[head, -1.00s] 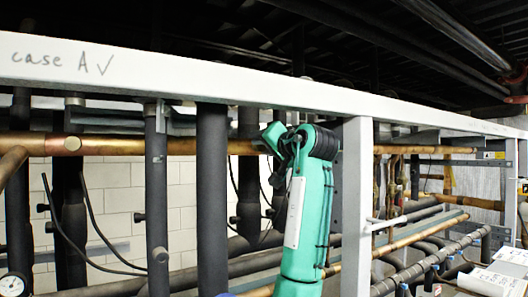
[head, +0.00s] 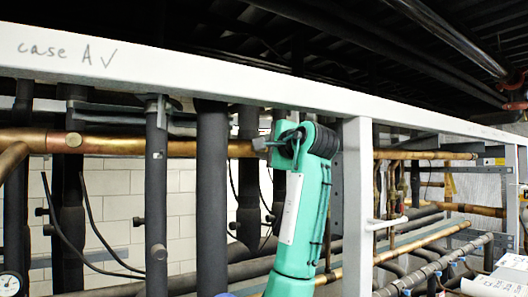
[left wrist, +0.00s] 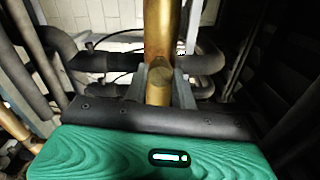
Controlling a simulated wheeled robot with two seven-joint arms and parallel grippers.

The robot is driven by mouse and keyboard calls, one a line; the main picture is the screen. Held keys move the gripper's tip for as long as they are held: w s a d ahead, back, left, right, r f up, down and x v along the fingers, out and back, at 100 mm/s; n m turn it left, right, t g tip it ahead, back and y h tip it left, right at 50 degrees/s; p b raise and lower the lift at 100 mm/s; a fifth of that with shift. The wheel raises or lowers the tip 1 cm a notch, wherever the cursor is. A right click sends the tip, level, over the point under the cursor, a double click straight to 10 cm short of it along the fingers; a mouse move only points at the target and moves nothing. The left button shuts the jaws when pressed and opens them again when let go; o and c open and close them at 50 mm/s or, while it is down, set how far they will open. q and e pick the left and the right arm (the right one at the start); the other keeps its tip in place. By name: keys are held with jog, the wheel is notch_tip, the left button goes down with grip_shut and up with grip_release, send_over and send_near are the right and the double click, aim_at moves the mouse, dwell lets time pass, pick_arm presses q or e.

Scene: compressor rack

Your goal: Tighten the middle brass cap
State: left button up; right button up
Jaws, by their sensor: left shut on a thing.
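A brass pipe (head: 190,146) runs level behind the white beam in the head view. A round brass cap (head: 73,142) sits on it at the far left. My left gripper (head: 262,145) is at the pipe near the middle of the head view, and the cap there is hidden behind it. In the left wrist view, the grey fingers of my left gripper (left wrist: 160,82) stand on both sides of a round brass cap (left wrist: 159,73) and are shut on it, with the brass pipe (left wrist: 163,30) beyond. My right gripper is in neither view.
A white beam (head: 200,75) crosses above the pipe, and a white post (head: 357,210) stands just right of my arm. Dark insulated pipes (head: 212,200) stand left of the gripper. A pressure gauge (head: 12,285) is at the lower left.

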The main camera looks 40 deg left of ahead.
pick_arm(q)
jog(key=shift+m+b, duration=0.35)
jog(key=shift+m, duration=1.55)
jog(key=o, duration=1)
jog(key=b+v, duration=0.6)
jog(key=v, duration=0.8)
